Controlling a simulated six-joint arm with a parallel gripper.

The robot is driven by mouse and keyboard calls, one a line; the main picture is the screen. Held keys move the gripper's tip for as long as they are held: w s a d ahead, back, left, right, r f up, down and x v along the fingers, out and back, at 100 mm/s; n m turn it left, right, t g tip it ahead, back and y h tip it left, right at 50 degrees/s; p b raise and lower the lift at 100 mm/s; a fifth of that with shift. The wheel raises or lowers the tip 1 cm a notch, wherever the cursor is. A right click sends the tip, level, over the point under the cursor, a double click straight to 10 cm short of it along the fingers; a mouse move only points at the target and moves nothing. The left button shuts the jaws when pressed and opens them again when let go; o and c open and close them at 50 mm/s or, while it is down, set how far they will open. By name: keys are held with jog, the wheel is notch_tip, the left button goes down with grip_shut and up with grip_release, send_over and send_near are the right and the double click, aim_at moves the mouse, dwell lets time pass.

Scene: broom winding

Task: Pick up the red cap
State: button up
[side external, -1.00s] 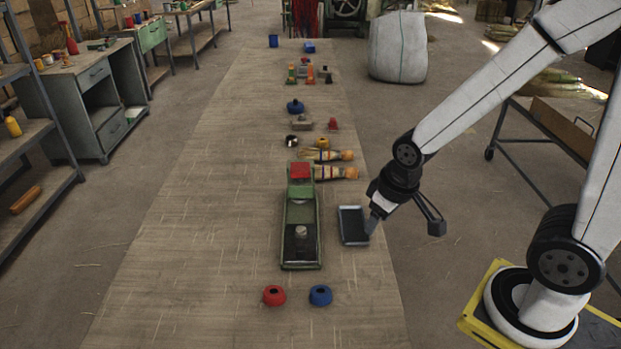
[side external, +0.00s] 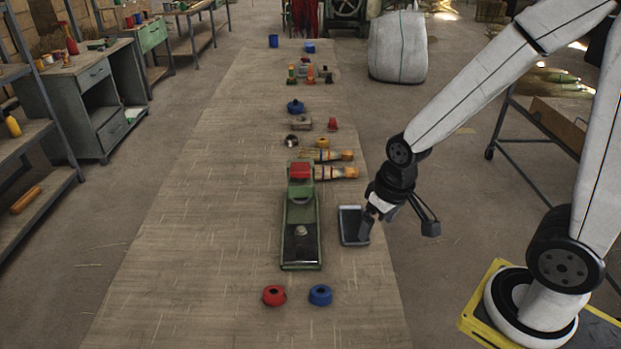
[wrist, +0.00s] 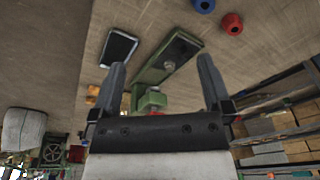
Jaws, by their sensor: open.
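A round red cap (side external: 274,296) with a dark centre lies near the front of the table. It also shows at the top right of the wrist view (wrist: 231,23). A similar blue one (side external: 320,294) lies just to its right, and it shows partly at the top edge of the wrist view (wrist: 203,5). My gripper (side external: 400,225) is open and empty, above the table's right edge by the dark tray, well behind and right of the red cap. In the wrist view its two fingers (wrist: 162,67) stand wide apart with nothing held.
A long green device (side external: 301,225) with a red block (side external: 300,170) on its far end stands mid-table. A dark shallow tray (side external: 353,225) lies to its right. Bristle bundles (side external: 333,172) and several small parts lie farther back. The table's left side is clear.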

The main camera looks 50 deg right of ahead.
jog(key=m, duration=0.1)
jog(key=m+y, duration=1.2)
jog(key=m, duration=0.5)
send_near(274, 291)
jog(key=shift+s+d+r, duration=0.25)
jog(key=shift+s+d, duration=0.3)
jog(key=shift+s, duration=0.05)
jog(key=shift+s+d+r, duration=0.2)
jog(key=shift+s+d, duration=0.35)
jog(key=shift+w+d+f+m+t+y, duration=0.15)
jog(key=shift+w+f+m+t+y, duration=0.25)
jog(key=shift+w+m+y, duration=0.15)
jog(key=shift+x, duration=3.4)
jog(key=shift+x, duration=2.6)
